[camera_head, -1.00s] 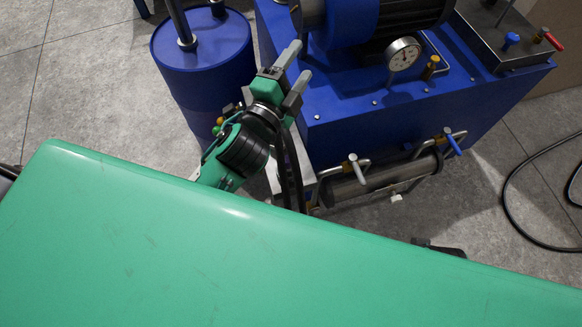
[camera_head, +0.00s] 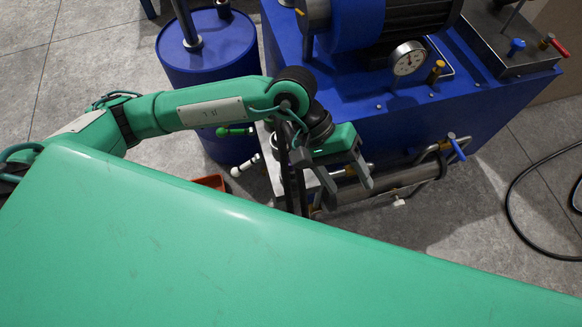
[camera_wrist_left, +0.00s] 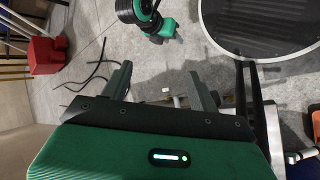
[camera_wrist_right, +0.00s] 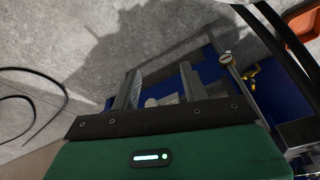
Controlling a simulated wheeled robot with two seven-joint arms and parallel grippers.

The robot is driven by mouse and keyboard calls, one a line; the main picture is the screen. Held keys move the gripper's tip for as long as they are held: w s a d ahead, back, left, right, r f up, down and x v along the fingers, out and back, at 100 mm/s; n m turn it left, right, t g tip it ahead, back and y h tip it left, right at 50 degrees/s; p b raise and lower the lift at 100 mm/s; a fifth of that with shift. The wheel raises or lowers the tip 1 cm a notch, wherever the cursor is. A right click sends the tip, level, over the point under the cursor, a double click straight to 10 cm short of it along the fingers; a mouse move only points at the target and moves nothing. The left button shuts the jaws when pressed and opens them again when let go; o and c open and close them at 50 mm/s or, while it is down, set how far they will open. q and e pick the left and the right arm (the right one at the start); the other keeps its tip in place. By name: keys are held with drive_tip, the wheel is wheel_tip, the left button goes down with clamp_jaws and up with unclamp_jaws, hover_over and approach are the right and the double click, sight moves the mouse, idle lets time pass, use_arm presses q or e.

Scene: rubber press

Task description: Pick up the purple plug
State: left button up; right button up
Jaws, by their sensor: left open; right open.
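I cannot make out a purple plug in any view. My left gripper (camera_head: 347,182) hangs over the machine's near lower side, beside a grey cylinder (camera_head: 400,180). Its fingers are apart with nothing between them; they also show in the left wrist view (camera_wrist_left: 157,78). My right gripper is outside the head view. In the right wrist view my right gripper (camera_wrist_right: 160,78) is open, with its fingers in front of a small pale piece and the blue machine side, partly hidden by them.
The blue machine (camera_head: 470,110) has a gauge (camera_head: 408,58) and a blue-handled valve (camera_head: 457,147). A blue drum (camera_head: 208,55) stands left of it. White-tipped (camera_head: 236,172) and green-tipped (camera_head: 222,132) levers sit near my left arm. A black cable (camera_head: 512,195) lies on the floor at right.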

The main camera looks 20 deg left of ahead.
use_arm(q)
drive_tip(key=w+a+f+m+t+y, duration=0.2)
drive_tip(key=w+a+f+y, duration=0.1)
drive_tip(key=w+a+y, duration=0.3)
drive_tip(key=m+t+y, duration=0.2)
hover_over(291, 169)
drive_tip(key=f, duration=0.7)
drive_tip(key=w+f, duration=0.1)
drive_tip(key=f, duration=0.1)
drive_tip(key=shift+a+f, duration=0.15)
drive_tip(key=shift+f, duration=0.2)
wheel_tip(291, 169, down, 4)
drive_tip(key=shift+w+f+p, duration=0.15)
drive_tip(key=shift+p, duration=0.2)
drive_tip(key=shift+f, duration=0.3)
drive_tip(key=shift+c, duration=0.7)
drive_tip(key=c, duration=1)
use_arm(e)
wheel_tip(291, 169, down, 4)
drive_tip(key=shift+s+a+r, duration=0.15)
